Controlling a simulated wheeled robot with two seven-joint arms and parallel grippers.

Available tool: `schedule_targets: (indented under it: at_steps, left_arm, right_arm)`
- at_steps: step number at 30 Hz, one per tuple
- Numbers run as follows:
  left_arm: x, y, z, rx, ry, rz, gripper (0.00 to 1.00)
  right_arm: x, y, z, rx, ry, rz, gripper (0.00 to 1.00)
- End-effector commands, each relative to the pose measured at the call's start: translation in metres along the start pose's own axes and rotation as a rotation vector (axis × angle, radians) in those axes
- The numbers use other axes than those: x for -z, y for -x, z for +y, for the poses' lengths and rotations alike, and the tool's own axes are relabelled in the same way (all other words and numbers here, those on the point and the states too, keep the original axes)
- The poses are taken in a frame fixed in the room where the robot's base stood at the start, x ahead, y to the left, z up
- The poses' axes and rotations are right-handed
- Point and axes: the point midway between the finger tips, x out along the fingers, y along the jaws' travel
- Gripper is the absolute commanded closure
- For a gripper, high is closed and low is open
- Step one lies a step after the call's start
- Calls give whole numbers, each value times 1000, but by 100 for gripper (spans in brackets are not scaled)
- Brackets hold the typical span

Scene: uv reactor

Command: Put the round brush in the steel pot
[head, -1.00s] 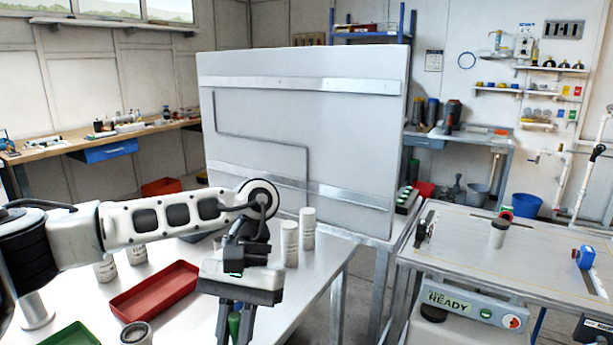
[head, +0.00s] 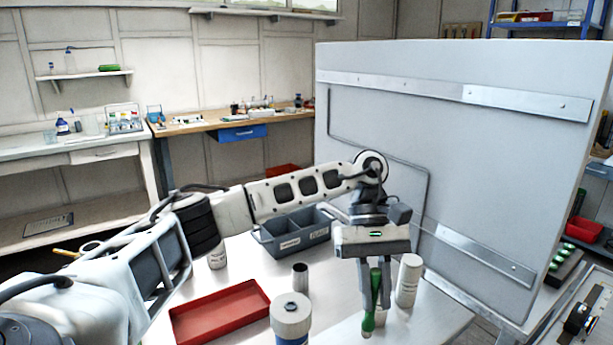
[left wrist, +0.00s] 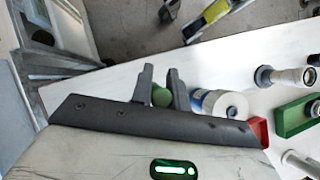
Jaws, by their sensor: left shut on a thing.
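The round brush (head: 371,302) shows as a green handle held upright between the fingers of my left gripper (head: 374,291). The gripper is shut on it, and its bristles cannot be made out. In the left wrist view the green handle end (left wrist: 161,97) sits between the two dark fingers. My right gripper is not in view.
A jar with a pale lid (head: 291,314) stands in front of the pot. A white bottle (head: 408,281) is close right of the gripper. A red tray (head: 219,312) lies left, and a grey divided bin (head: 293,232) stands behind. A large grey panel (head: 470,150) rises at the right.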

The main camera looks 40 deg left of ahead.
Motion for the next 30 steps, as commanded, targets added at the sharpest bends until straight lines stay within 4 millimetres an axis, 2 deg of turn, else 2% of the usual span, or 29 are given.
schedule_targets:
  at_steps: [1, 3, 9, 15, 18, 24, 30]
  left_arm:
    - [11, 17, -2, -96, 149, -4, 100]
    - [27, 38, -5, -231, 359, -1, 100]
    - [74, 105, -28, -596, 919, 6, 100]
    - [108, 162, -63, -867, 1333, 7, 100]
    - [118, 180, -76, -950, 1461, 6, 100]
    - [126, 195, -89, -1020, 1575, 3, 100]
    - [134, 184, -90, -1020, 1583, 3, 100]
  right_arm:
    - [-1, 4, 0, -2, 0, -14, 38]
    - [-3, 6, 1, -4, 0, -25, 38]
    - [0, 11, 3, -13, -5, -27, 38]
    - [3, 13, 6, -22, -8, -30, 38]
    - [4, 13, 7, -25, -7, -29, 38]
    - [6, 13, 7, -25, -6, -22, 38]
    - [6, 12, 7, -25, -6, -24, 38]
